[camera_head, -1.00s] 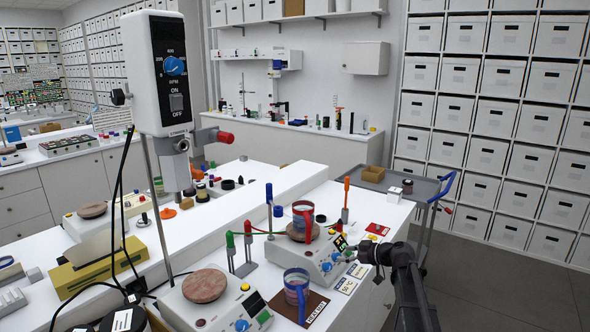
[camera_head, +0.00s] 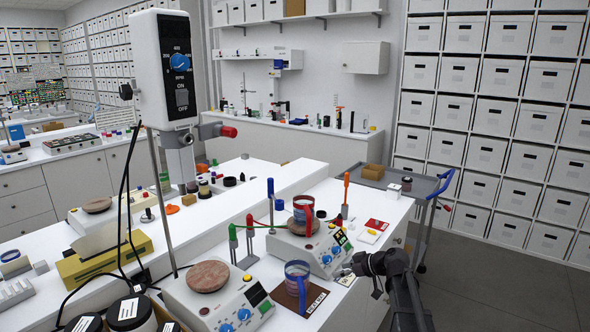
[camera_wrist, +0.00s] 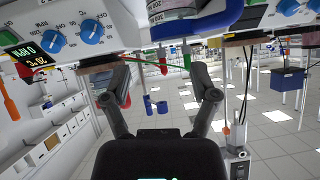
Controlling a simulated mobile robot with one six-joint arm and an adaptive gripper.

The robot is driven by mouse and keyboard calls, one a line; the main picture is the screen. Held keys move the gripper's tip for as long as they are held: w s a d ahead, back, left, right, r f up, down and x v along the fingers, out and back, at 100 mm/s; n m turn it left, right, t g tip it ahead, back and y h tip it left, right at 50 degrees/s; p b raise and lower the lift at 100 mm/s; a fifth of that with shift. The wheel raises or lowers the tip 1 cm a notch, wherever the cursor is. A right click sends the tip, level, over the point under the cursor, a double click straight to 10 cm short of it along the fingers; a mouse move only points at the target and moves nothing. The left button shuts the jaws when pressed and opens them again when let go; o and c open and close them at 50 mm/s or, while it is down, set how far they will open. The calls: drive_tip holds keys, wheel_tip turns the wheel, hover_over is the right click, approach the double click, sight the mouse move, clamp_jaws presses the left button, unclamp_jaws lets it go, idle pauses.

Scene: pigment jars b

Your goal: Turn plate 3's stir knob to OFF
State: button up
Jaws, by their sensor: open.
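A white hotplate (camera_head: 313,251) on the bench carries a red-handled jar (camera_head: 303,212) on its round top. Its front has two blue knobs (camera_head: 331,255) and small displays. In the wrist view, blue knobs (camera_wrist: 92,30) show beside a lit display (camera_wrist: 20,50) at the upper left. A nearer hotplate (camera_head: 215,303) has a bare brown top and two blue knobs (camera_head: 235,320). I cannot read plate numbers or knob pointer settings reliably. My gripper (camera_head: 350,268) is open in front of the far hotplate's right side. In the wrist view, its fingers (camera_wrist: 160,93) are spread, empty and apart from the knobs.
A blue-handled jar (camera_head: 297,280) stands on a brown mat (camera_head: 310,297) between the hotplates. Red, green and blue clamps stand behind, with a green cable. A stirrer on a stand (camera_head: 163,70) rises at left. Open floor (camera_head: 480,285) lies right of the bench.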

drive_tip(key=s+f+m+g+h+b, duration=0.1)
drive_tip(key=s+f+m+g+h, duration=0.1)
drive_tip(key=s, duration=0.6)
drive_tip(key=s+d+f+m+g+h+b, duration=0.1)
drive_tip(key=s+f+m+g+h, duration=0.1)
drive_tip(key=s+f+m+h, duration=0.2)
drive_tip(key=s+d+f+m+g+h+b, duration=0.1)
drive_tip(key=s+f+m+g+h+b, duration=0.1)
drive_tip(key=s+f+m+h, duration=0.2)
drive_tip(key=s+f, duration=0.3)
drive_tip(key=s, duration=0.5)
drive_tip(key=shift+s+f, duration=0.15)
drive_tip(key=shift+s, duration=0.15)
drive_tip(key=shift+c, duration=1.3)
